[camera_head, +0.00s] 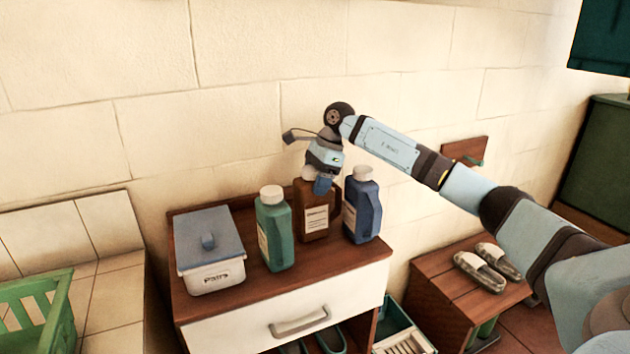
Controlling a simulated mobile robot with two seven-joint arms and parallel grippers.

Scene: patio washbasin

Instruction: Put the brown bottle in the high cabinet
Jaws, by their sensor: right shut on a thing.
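The brown bottle (314,215) stands upright on the wooden cabinet top, between a green bottle and a blue bottle. It has a pale label on its front. My right gripper (322,183) points down over the top of the brown bottle and is shut on it; the fingers partly hide its neck and cap. I cannot tell whether the bottle's base touches the surface. A dark teal cabinet (602,38) hangs at the top right, mostly out of the picture; it may be the high cabinet. My left gripper is not in view.
The green bottle (274,232) and blue bottle (362,208) stand close on either side. A white box with a grey lid (209,240) sits left on the cabinet top (300,268). Slippers (488,262) lie on a low stool at right. A green crate (40,310) is at lower left.

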